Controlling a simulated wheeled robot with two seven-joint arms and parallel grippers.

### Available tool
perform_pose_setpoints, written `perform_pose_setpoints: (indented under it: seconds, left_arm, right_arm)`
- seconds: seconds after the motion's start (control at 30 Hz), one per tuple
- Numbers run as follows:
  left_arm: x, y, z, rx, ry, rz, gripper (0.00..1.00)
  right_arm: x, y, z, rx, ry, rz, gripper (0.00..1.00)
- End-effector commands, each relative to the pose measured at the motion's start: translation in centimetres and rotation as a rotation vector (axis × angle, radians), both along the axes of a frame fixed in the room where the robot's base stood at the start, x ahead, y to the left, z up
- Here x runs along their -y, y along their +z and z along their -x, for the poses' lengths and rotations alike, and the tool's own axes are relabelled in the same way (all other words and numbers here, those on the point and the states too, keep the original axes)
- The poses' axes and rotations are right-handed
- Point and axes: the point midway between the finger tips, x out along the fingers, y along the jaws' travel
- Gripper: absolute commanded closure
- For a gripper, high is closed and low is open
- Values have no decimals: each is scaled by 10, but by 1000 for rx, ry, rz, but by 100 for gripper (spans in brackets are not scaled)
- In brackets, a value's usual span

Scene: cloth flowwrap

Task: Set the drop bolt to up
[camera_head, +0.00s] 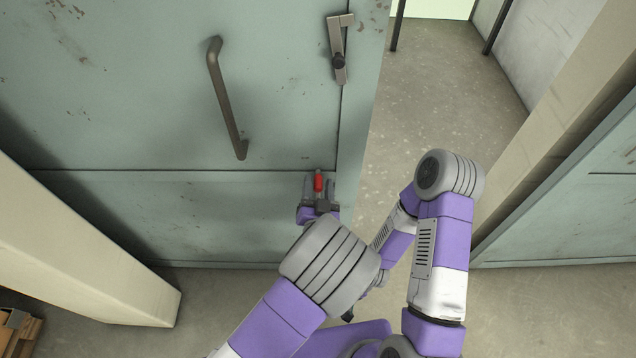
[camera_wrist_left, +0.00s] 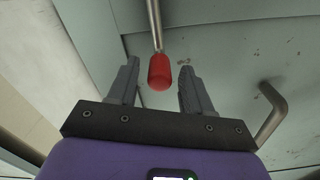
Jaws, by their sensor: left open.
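The drop bolt's red grip (camera_head: 318,182) shows low on the green door, near its free edge. In the left wrist view the red grip (camera_wrist_left: 160,73) hangs on a thin metal rod (camera_wrist_left: 154,25). My left gripper (camera_head: 318,184) is open, with one finger on each side of the red grip. In the left wrist view the open left gripper (camera_wrist_left: 158,72) shows a gap between the grip and each finger. The bolt's lower end and its seat are hidden. My right arm is folded on the right; its gripper is mostly hidden behind my left arm.
The green door (camera_head: 150,100) carries a long bar handle (camera_head: 227,100) and a metal latch (camera_head: 338,50) above the bolt. Open floor (camera_head: 440,95) lies beyond the door's edge. Pale posts (camera_head: 90,245) stand at left and right (camera_head: 560,110). A wooden crate (camera_head: 18,330) is at lower left.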

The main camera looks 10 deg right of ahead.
Motion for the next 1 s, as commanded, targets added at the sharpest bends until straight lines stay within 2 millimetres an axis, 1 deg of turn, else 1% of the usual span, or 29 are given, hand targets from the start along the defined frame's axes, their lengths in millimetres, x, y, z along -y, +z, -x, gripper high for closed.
perform_pose_setpoints:
  seconds: [0.2,0.3,0.4,0.57,1.0]
  left_arm:
    - [-5,1,37,0,-2,-2,50]
    - [-8,1,51,2,-2,0,50]
    - [-9,1,62,2,-2,0,50]
    - [-11,1,67,4,0,1,50]
    - [-11,1,67,3,0,1,50]
  right_arm:
    - [0,5,0,0,0,0,57]
    - [0,6,0,0,0,0,57]
    - [0,7,0,0,0,0,57]
    - [0,7,0,0,0,0,57]
    - [0,7,0,0,0,0,57]
